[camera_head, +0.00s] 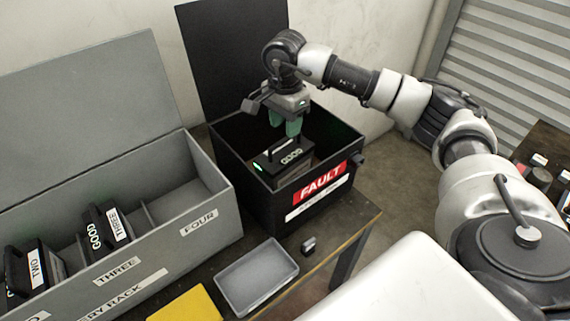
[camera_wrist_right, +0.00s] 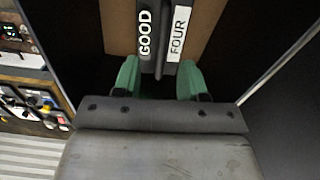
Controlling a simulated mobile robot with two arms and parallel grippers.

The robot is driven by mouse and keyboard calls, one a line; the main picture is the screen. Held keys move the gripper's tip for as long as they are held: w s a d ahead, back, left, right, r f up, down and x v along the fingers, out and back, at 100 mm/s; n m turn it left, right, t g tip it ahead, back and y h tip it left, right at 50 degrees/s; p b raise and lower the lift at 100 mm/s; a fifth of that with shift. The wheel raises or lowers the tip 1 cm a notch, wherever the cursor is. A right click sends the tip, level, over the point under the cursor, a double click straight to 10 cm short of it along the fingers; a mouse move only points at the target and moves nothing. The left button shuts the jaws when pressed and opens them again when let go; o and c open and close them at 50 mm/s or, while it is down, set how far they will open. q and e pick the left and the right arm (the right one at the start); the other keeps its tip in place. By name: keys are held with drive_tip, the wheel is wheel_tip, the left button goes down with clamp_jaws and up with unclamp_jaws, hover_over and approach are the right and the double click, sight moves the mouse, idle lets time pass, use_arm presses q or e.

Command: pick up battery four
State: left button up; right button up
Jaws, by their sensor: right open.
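Battery four (camera_head: 289,160) is a black block with a handle and a "GOOD" label, standing inside the black box marked "FAULT" (camera_head: 341,184). In the right wrist view battery four (camera_wrist_right: 158,62) shows its "GOOD" and "FOUR" labels. My right gripper (camera_head: 284,131) is over the box opening, pointing down just above the battery. Its green fingers (camera_wrist_right: 160,78) are open, one on each side of the battery's top in the wrist view. Whether they touch it I cannot tell. My left gripper is not in view.
A grey battery rack (camera_head: 160,245) at the left holds battery three (camera_head: 106,231) and battery two (camera_head: 35,268); its slot marked "FOUR" is empty. A grey tray (camera_head: 243,291), a small dark item (camera_head: 309,244) and a yellow object (camera_head: 186,306) lie in front. The box walls surround the battery.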

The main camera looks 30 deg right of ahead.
sight(285, 139)
wheel_tip(285, 139, down, 4)
drive_tip(key=shift+w+f+p, duration=0.1)
drive_tip(key=shift+p, duration=0.65)
drive_tip(key=shift+f, duration=0.6)
clamp_jaws()
drive_tip(key=shift+w+r, duration=0.15)
drive_tip(key=shift+r, duration=0.1)
drive_tip(key=shift+d, duration=0.1)
